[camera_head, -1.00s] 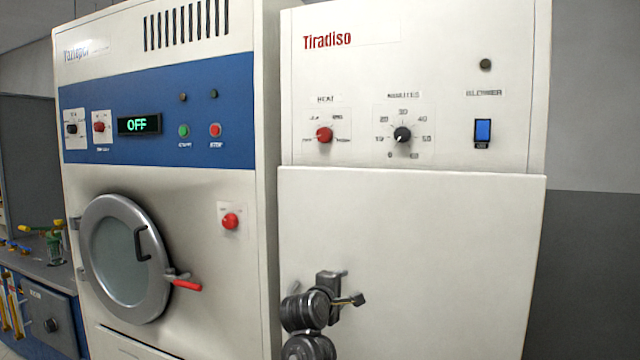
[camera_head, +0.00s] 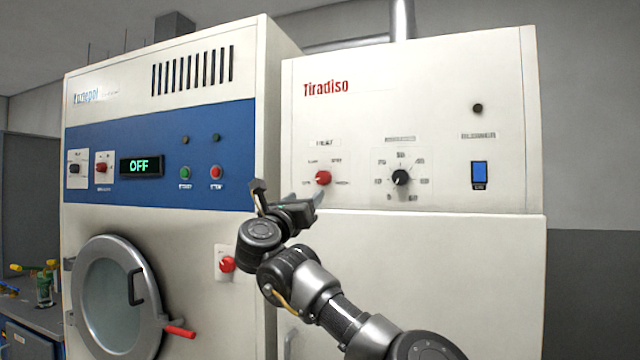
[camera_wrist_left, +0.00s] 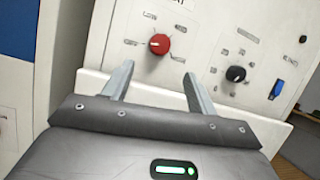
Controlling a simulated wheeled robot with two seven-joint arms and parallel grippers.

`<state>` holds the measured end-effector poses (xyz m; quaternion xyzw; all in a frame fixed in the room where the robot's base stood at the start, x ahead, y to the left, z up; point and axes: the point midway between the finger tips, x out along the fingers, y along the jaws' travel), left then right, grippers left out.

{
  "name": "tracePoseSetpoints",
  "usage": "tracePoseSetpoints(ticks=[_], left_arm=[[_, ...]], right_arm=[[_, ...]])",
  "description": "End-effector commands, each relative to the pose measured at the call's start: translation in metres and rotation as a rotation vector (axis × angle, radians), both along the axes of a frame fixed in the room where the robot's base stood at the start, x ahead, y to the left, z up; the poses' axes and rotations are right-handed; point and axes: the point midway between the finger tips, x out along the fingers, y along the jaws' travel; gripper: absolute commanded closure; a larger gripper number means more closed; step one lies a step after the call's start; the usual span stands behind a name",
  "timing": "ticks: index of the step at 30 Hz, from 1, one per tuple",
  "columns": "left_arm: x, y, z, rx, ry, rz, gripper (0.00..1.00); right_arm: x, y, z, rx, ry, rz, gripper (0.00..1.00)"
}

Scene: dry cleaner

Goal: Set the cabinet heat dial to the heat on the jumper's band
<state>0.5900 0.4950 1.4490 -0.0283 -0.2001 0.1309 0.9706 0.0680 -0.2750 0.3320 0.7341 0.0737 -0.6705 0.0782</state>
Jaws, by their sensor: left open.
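The heat dial is a red knob (camera_head: 323,178) under the HEAT label on the white Tiradiso cabinet (camera_head: 415,120). Small labels surround it, too blurred to read. In the left wrist view the red knob (camera_wrist_left: 159,44) has a pale mark on its left part. My left gripper (camera_head: 288,191) is open and empty, just below and left of the heat dial. In the wrist view its two fingers (camera_wrist_left: 159,77) stand apart below the knob, which lies between their lines, not touching. The jumper and its band are not in view. My right gripper is not in view.
A black dial with a number scale (camera_head: 401,177) sits right of the heat dial, then a blue switch (camera_head: 479,175). The blue-panelled machine at left has an OFF display (camera_head: 141,165), a round door (camera_head: 108,295) and a red knob (camera_head: 227,264) near my arm.

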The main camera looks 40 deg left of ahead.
Motion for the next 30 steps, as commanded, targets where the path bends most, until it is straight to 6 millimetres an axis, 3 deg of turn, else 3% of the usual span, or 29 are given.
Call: tracePoseSetpoints(ticks=[18, 30], left_arm=[[0.084, 0.026, 0.039, 0.002, 0.004, 0.002, 0.42], [0.093, 0.028, 0.039, 0.004, 0.002, 0.003, 0.42]], right_arm=[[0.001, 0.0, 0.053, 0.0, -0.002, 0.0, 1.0], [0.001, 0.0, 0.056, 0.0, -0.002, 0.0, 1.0]])
